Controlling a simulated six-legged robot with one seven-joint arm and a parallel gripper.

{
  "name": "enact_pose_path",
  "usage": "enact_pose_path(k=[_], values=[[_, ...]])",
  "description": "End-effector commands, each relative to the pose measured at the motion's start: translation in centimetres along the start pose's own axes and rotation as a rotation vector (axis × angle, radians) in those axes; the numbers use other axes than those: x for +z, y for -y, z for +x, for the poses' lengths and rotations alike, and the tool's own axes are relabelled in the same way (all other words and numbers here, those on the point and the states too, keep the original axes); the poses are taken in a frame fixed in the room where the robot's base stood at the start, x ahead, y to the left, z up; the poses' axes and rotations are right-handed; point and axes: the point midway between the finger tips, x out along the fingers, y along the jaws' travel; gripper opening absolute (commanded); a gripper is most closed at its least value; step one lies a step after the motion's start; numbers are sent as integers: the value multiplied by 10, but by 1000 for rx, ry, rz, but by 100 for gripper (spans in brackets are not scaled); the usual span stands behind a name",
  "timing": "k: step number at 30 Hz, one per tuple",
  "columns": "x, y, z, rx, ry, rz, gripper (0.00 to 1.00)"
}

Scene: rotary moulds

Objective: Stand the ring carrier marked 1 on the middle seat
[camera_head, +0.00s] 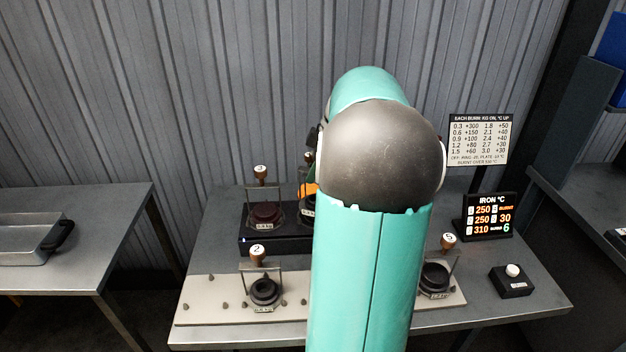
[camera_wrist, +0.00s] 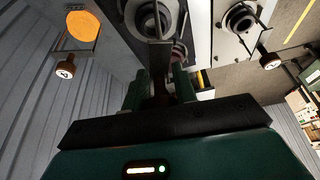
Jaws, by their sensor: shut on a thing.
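My gripper (camera_wrist: 158,88) is shut on the brown handle of a ring carrier (camera_wrist: 157,48); its number is not readable, so I cannot tell whether it is 1. A carrier marked 3 (camera_head: 265,214) stands at the left of a black block (camera_head: 262,242). Another carrier (camera_head: 306,212) beside it is partly behind my arm. The middle seat cannot be made out.
A carrier marked 2 (camera_head: 264,291) and another, seemingly marked 5 (camera_head: 435,280), stand on a pale pegged board (camera_head: 210,312). A display (camera_head: 487,216), a chart (camera_head: 479,138) and a button box (camera_head: 511,282) are at the right. A metal tray (camera_head: 25,240) sits on the left table.

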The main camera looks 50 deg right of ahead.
Motion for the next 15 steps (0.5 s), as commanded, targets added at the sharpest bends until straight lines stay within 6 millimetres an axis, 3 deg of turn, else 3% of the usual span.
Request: enact_pose_path(k=[5,10,15], values=[[3,-12,12,1,-1,1,0],[13,-11,35,1,0,2,0],[14,-11,38,3,0,0,0]])
